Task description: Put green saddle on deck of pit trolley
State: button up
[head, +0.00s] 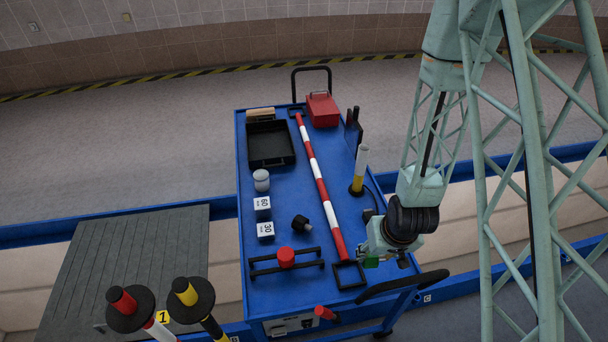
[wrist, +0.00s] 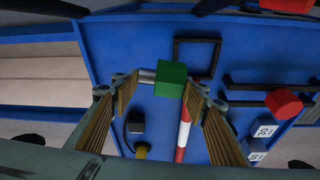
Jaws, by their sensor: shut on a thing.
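The green saddle (wrist: 171,79) is a small green block at the fingertips of my gripper (wrist: 163,90), which is shut on it. A short grey metallic piece shows beside the block. In the head view my gripper (head: 384,252) is over the front right part of the pit trolley, and only a sliver of the green saddle (head: 371,263) shows below it. The trolley has a blue deck (head: 317,268); the wrist view also shows the deck (wrist: 120,45) behind the saddle. I cannot tell the gap between saddle and deck.
On the deck are a square black frame (head: 348,275), a red-and-white bar (head: 319,178), a red block on black rails (head: 286,258), marked white blocks (head: 263,203), a black tray (head: 270,145), a red box (head: 322,110) and a yellow-white post (head: 359,172). A black handle (head: 402,284) is at front right.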

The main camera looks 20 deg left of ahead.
jog(key=s+a+f+n, duration=0.1)
jog(key=s+a, duration=0.3)
jog(key=s, duration=0.2)
jog(key=shift+a+n+p, duration=0.3)
jog(key=shift+a+p, duration=0.05)
jog(key=shift+a, duration=0.05)
jog(key=w+d, duration=0.2)
jog(key=w, duration=0.3)
jog(key=w+d+f, duration=0.1)
jog(key=w+d, duration=0.1)
jog(key=w, duration=0.2)
jog(key=w+d, duration=0.2)
jog(key=w, duration=0.3)
jog(key=shift+w+d+f, duration=0.15)
jog(key=shift+w+f, duration=0.15)
jog(key=shift+f+b, duration=0.5)
jog(key=shift+f, duration=1.25)
jog(key=shift+f, duration=0.15)
jog(key=o, duration=1)
